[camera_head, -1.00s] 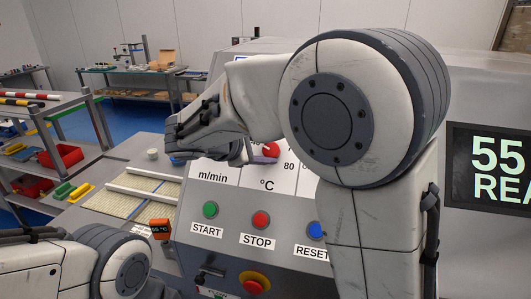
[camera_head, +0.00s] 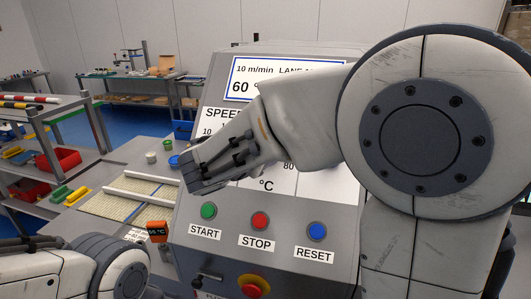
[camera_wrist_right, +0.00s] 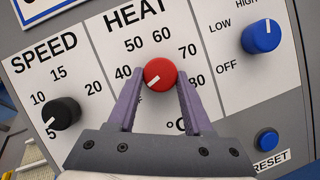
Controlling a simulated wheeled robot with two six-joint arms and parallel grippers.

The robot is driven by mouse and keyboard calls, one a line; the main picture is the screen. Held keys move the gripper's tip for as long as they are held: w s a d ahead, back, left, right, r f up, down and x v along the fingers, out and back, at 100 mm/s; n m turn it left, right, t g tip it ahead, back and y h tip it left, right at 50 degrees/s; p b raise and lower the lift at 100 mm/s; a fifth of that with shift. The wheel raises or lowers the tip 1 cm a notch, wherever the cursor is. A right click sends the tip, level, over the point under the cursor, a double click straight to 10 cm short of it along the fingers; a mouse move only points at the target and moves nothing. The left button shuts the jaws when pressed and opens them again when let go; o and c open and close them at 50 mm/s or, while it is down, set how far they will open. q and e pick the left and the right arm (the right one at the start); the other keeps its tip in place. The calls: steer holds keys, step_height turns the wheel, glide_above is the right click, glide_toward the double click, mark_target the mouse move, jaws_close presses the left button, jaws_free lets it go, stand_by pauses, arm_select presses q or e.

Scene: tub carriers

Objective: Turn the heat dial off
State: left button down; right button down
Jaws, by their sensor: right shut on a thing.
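The red heat dial (camera_wrist_right: 160,74) sits on the white HEAT panel, with numbers from 40 to 80 around it. Its white mark points to the lower left, below the 40. My right gripper (camera_wrist_right: 160,82) has its purple fingers on both sides of the dial and is shut on it in the right wrist view. In the head view my right wrist and hand cover the dial, and the fingertips are hidden. My left arm shows at the lower left of the head view, but its gripper is not visible.
The black speed dial (camera_wrist_right: 61,113) is left of the heat dial, and a blue dial (camera_wrist_right: 261,37) marked OFF, LOW and HIGH is right of it. Below are the green START (camera_head: 209,210), red STOP (camera_head: 260,221) and blue RESET (camera_head: 317,232) buttons, with a red emergency knob (camera_head: 253,286) lower down.

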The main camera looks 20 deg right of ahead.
steer(key=shift+a, duration=0.1)
stand_by(0.4)
steer(key=shift+c, duration=1.5)
jaws_free()
steer(key=b+v, duration=0.2)
steer(key=v, duration=0.8)
steer(key=shift+s, duration=0.25)
steer(key=shift+a, duration=0.1)
